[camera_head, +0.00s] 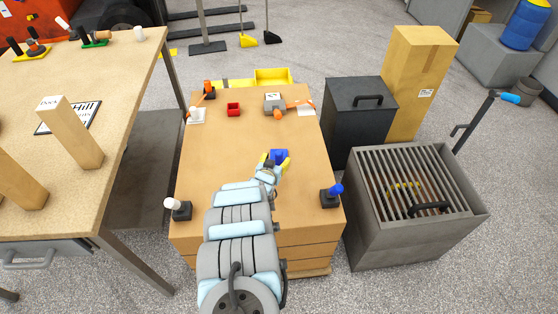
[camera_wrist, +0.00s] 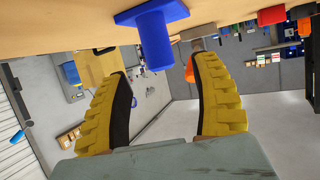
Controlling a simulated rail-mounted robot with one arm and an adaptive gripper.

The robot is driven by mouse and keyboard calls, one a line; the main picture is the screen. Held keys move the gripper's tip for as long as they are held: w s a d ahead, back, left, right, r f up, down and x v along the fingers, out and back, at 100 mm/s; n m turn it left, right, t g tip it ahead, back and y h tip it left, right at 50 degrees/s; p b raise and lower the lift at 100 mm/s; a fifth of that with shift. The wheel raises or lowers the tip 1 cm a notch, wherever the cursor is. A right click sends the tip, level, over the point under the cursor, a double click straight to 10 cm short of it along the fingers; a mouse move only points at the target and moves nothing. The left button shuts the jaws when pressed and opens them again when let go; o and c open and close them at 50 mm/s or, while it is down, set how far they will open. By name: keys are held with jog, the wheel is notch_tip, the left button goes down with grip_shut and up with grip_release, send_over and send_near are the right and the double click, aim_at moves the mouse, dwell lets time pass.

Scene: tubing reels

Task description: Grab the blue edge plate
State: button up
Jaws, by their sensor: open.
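The blue edge plate (camera_head: 279,155) is on the wooden bench top, just ahead of my gripper. In the wrist view the blue edge plate (camera_wrist: 153,38) shows as a flat plate against the wood with a cylindrical blue part standing out from it. My gripper (camera_head: 274,162) has yellow fingers and is low over the bench, with a fingertip on either side of the blue piece. In the wrist view my gripper (camera_wrist: 158,70) is open, and the end of the blue cylinder lies around the gap between the fingertips. No contact is visible.
Black stands with a blue knob (camera_head: 331,196) and a white knob (camera_head: 179,208) stand at the bench's near corners. A red cube (camera_head: 233,109), a white block (camera_head: 196,116) and a grey-and-orange piece (camera_head: 275,102) are farther back. A slatted metal box (camera_head: 365,240) stands right.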

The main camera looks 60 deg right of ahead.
aim_at(278, 158)
jog(key=shift+w+d+f+b, duration=0.15)
jog(key=shift+d+f+b, duration=0.45)
jog(key=shift+d+b, duration=0.2)
jog(key=shift+w+d+f+b, duration=0.15)
jog(key=shift+d+f+b, duration=0.4)
jog(key=shift+d+b, duration=0.15)
jog(key=shift+w+d+b, duration=0.25)
jog(key=shift+d+b, duration=0.1)
jog(key=shift+d, duration=0.4)
grip_shut()
